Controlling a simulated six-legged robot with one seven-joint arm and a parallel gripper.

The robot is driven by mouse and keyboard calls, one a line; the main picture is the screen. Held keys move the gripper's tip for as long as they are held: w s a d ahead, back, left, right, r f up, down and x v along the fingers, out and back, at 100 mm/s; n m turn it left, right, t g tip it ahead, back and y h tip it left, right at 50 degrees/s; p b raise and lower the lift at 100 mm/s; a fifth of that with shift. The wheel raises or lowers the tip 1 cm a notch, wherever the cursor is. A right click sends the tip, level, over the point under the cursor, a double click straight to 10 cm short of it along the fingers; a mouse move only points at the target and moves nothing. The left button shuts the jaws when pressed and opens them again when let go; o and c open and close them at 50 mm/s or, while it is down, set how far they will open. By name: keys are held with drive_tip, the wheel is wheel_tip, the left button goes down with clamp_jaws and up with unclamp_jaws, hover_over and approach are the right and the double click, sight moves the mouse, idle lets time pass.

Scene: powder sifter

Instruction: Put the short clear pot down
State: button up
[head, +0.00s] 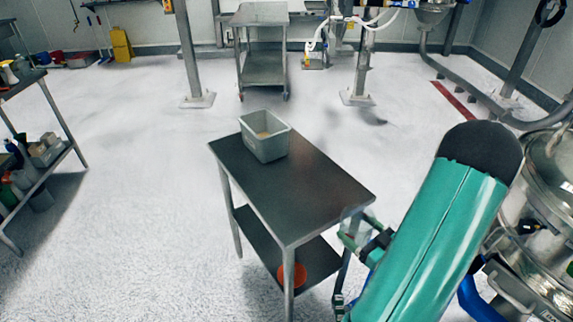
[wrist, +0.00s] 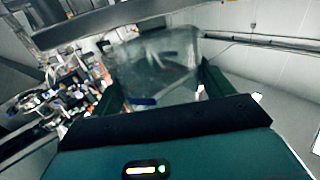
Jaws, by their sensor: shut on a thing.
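The short clear pot (wrist: 155,65) is between the two fingers of my gripper (wrist: 160,92) in the wrist view. The pot is see-through and looks tilted in that picture. In the head view my gripper (head: 352,232) is at the right front corner of the metal table (head: 290,195), largely hidden by my green arm. A faint clear shape of the pot (head: 352,222) shows beside the table corner there. I cannot tell whether the pot touches the table.
A grey bin (head: 264,137) stands at the table's far end; the tabletop in front of it is bare. An orange bowl (head: 293,274) sits on the lower shelf. A loaded shelf unit (head: 38,160) is at left, steel machinery (head: 545,190) at right.

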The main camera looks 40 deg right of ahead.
drive_tip(key=w, duration=0.8)
drive_tip(key=w+a, duration=0.1)
drive_tip(key=w, duration=0.4)
drive_tip(key=shift+w, duration=0.1)
drive_tip(key=w, duration=0.5)
drive_tip(key=shift+w+f, duration=0.1)
drive_tip(key=shift+f, duration=0.2)
drive_tip(key=o, duration=1.2)
drive_tip(key=shift+c, duration=0.2)
drive_tip(key=shift+r, duration=0.15)
